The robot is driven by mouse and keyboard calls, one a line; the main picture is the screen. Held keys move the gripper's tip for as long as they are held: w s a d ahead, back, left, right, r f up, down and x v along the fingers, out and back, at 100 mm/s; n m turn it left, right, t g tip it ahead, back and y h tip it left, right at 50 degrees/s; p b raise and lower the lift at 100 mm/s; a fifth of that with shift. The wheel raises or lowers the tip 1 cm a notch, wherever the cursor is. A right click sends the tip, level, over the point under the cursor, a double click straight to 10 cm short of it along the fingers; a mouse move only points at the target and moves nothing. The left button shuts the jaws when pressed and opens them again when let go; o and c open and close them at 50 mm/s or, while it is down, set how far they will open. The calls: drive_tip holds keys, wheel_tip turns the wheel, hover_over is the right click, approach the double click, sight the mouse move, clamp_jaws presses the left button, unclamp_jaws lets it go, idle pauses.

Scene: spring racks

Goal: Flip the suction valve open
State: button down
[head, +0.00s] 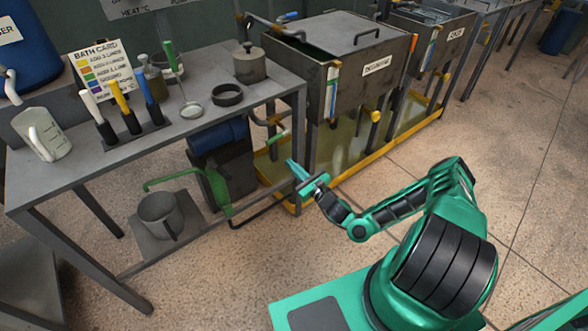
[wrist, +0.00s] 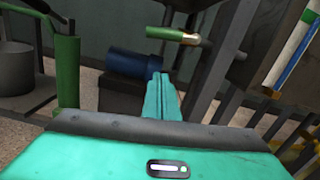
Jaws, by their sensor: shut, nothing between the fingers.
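A small green lever (head: 277,137) shows beside the table's right leg in the head view, below a brass-coloured fitting (head: 272,119). It looks like the suction valve handle. In the wrist view the green lever (wrist: 168,34) lies roughly level, with a pale, brassy end at its right. My gripper (head: 291,164) is low in front of the table leg, its fingers together and empty. In the wrist view my gripper (wrist: 157,77) points forward, with its tips below the lever and apart from it. How the lever joins the pipe is not clear.
A green hand pump (head: 217,190) and a grey jug (head: 160,215) stand under the table (head: 190,128). A blue cylinder (wrist: 133,64) lies behind my fingers. The table's leg (head: 299,150) and the yellow-edged tray (head: 345,162) are close to my gripper. The floor at right is clear.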

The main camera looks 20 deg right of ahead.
sight(277, 137)
drive_tip(key=w+a+r, duration=0.2)
drive_tip(key=w+r, duration=0.2)
drive_tip(key=w, duration=0.2)
drive_tip(key=shift+a, duration=0.25)
drive_tip(key=shift+r, duration=0.1)
drive_tip(key=shift+d, duration=0.1)
